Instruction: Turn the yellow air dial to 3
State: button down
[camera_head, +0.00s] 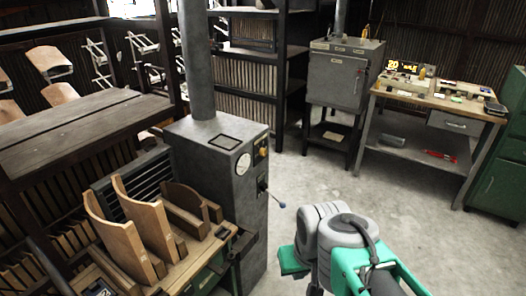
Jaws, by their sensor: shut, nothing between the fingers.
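A grey metal cabinet (190,150) with a thick pipe rising from its top stands left of centre. A small yellow part (263,151), which looks like the yellow air dial, sits high on its right-hand face. It is too small to read any numbers or its setting. My arm, grey and teal, reaches in from the bottom right, below and right of the cabinet. My gripper's fingers do not show in this view.
A lever with a bluish knob (281,205) sticks out from the cabinet below the yellow part. A workbench (200,262) with curved wooden pieces (125,235) stands at front left. Open concrete floor (310,180) lies right of the cabinet. A wooden-topped table (440,98) stands at back right.

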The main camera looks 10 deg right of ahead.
aim_at(263, 152)
jog(key=k, duration=1.3)
jog(key=z, duration=0.8)
jog(key=i, duration=1.4)
jog(key=u, duration=0.7)
jog(key=i, duration=0.55)
jog(key=u, duration=0.5)
